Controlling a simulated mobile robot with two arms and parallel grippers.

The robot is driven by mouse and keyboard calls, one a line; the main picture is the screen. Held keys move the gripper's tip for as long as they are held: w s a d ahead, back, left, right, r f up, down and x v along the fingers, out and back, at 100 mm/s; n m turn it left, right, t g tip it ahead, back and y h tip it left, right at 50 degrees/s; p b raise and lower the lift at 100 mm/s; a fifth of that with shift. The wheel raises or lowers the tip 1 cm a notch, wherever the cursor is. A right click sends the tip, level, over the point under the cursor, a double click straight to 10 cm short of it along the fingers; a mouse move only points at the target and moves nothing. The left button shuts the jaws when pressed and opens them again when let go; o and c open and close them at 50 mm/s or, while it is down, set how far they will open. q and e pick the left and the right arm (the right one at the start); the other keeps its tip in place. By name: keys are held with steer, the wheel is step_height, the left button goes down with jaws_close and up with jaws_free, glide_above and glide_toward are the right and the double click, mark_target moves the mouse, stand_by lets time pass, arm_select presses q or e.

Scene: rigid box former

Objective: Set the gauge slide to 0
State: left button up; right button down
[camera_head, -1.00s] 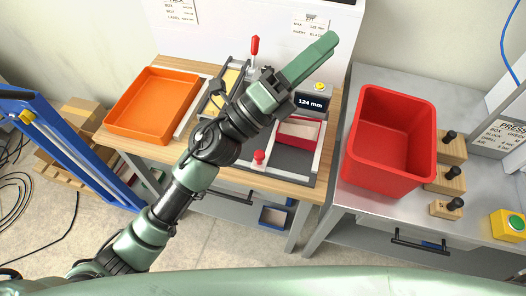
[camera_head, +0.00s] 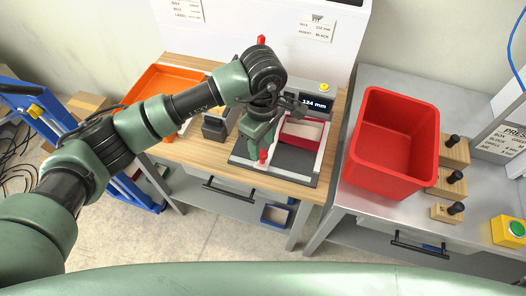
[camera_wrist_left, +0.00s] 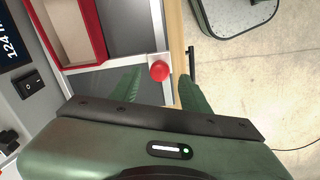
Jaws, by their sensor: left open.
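The gauge slide's red knob (camera_head: 263,157) stands at the front edge of the grey former fixture (camera_head: 290,163). The display (camera_head: 314,103) shows a reading in mm; in the left wrist view the display (camera_wrist_left: 12,45) shows 124. My left gripper (camera_head: 259,148) points down over the fixture, at the knob. In the left wrist view the red knob (camera_wrist_left: 160,71) appears between the two spread fingertips of my open left gripper (camera_wrist_left: 160,82). I cannot tell whether either finger touches it. My right gripper is not in view.
A red box (camera_head: 301,130) sits in the fixture behind the knob. A red lever tip (camera_head: 261,40) stands at the back. An orange tray (camera_head: 150,82) is left, partly hidden by my arm. A large red bin (camera_head: 391,180) and several wooden blocks stand on the right bench.

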mark_target(262, 153)
arm_select(q)
steer(key=shift+f+p, duration=0.6)
steer(key=shift+f, duration=2)
jaws_close()
